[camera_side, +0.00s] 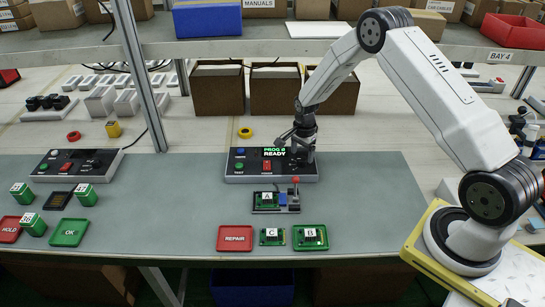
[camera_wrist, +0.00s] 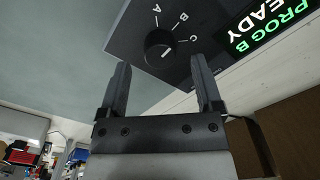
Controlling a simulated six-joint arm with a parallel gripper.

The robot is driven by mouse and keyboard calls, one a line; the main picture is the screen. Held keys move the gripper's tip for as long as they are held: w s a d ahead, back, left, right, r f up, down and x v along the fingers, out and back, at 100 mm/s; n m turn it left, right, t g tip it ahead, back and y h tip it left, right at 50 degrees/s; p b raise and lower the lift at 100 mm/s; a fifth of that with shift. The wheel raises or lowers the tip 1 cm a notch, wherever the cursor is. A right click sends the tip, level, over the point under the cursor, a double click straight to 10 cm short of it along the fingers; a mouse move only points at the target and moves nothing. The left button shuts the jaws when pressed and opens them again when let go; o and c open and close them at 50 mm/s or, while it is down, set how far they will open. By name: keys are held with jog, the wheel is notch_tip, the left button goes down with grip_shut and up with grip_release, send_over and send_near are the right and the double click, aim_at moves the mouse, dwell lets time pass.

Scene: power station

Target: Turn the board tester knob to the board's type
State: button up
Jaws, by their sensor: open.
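The tester (camera_side: 232,166) is a dark panel with a screen (camera_side: 274,153) reading "PROG B READY". Its black round knob (camera_wrist: 158,47) shows in the wrist view, with marks A, B and C around it. A small pale mark shows on the knob, but I cannot tell which letter it points to. In the side view my gripper (camera_side: 301,152) hides the knob. My gripper (camera_wrist: 160,64) is open, its two fingers spread on either side of the knob; contact is not clear. A green board labelled A (camera_side: 267,199) sits in the fixture (camera_side: 291,209) before the tester.
Boards C (camera_side: 272,237) and B (camera_side: 310,237) lie in front, B on a green tray, beside a red REPAIR tray (camera_side: 234,238). A metal post (camera_side: 140,70) stands left of the tester.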

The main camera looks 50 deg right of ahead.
jog(key=shift+f, duration=1.3)
jog(key=shift+c, duration=0.2)
grip_shut()
